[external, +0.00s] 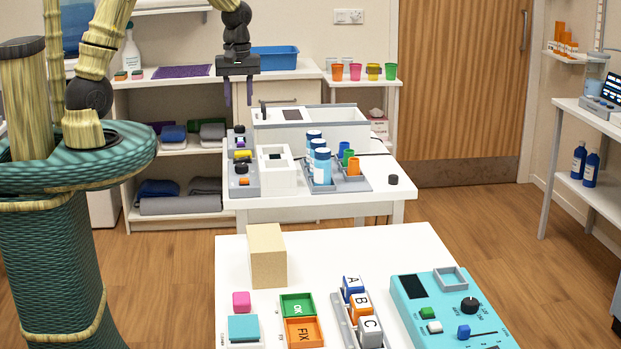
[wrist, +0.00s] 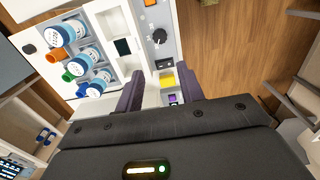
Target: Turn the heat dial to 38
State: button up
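A black round dial (external: 470,304) with small markings sits on the teal control box (external: 411,313) at the front right of the near table; its lettering is too small to read. Another black dial (wrist: 159,36) sits on a grey panel (wrist: 170,52) in the wrist view; that panel (external: 245,189) is at the left of the back table in the external view. I cannot tell which is the heat dial or what either reads. My gripper (external: 238,98) is open and empty, pointing down above the back table, away from both dials. Its fingers (wrist: 160,85) straddle the grey panel's yellow part in the wrist view.
A white-and-grey box (external: 345,129) stands behind. A tan block (external: 267,256), lettered cubes (external: 361,309) and colored tiles (external: 298,305) occupy the near table. A loose black knob (external: 393,179) lies right.

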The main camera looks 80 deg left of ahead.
aim_at(241, 165)
jog(key=shift+f, duration=0.15)
notch_tip(241, 165, down, 17)
jog(key=shift+f+p, duration=0.1)
jog(key=shift+p, duration=1)
jog(key=c, duration=0.7)
